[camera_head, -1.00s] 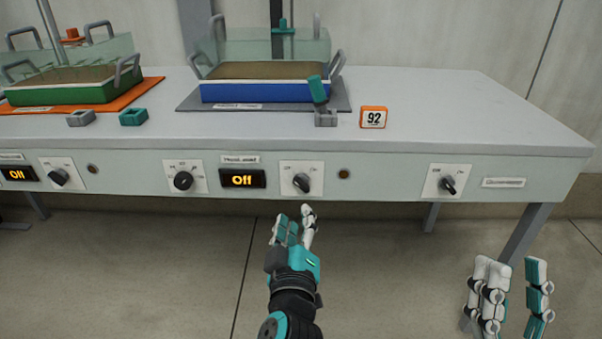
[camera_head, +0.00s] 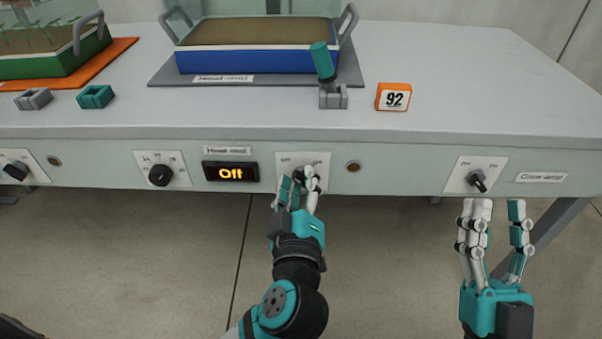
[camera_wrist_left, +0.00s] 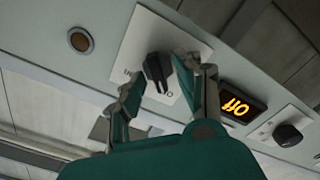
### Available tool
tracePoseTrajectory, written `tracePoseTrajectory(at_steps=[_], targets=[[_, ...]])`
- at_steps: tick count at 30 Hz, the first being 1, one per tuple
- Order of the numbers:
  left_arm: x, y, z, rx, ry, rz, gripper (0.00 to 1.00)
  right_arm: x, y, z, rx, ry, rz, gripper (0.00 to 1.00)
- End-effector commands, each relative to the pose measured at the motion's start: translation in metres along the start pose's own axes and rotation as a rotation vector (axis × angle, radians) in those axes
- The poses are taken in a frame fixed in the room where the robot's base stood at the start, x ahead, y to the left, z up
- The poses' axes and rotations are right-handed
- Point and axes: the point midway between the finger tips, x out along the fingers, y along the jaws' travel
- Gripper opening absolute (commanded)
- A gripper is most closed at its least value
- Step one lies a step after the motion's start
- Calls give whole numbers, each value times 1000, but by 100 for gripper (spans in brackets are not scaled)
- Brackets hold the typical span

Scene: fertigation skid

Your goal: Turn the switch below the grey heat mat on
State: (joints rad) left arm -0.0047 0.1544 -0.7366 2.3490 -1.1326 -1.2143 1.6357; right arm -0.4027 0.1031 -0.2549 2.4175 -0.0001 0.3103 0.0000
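The grey heat mat (camera_head: 360,75) lies on the bench under a blue tray. The display also shows there (camera_wrist_left: 240,103). My right gripper (camera_head: 496,212) is open and empty, below the panel at the right.
Another knob (camera_head: 160,175) is left of the display, and one labelled for another device (camera_head: 478,181) is at the right. A round button (camera_head: 353,167) is beside the switch.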

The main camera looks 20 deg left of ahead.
Motion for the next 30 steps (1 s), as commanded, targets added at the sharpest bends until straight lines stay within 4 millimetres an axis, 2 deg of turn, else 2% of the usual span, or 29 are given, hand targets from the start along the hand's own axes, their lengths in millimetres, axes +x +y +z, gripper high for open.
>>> tracePoseTrajectory(at_steps=[7, 15, 25, 30], targets=[[0, 0, 0, 0, 0, 0, 35, -1, 0, 0, 1, -2, -1, 35], [0, 0, 0, 0, 0, -1, 0, -1, -1, -1, 2, 2, -2, 35], [0, 0, 0, 10, 0, -2, 0, 0, -1, -1, 2, -1, -2, 35], [0, 0, 0, 57, 0, -4, 0, 0, -1, 7, 1, -48, -3, 35]])
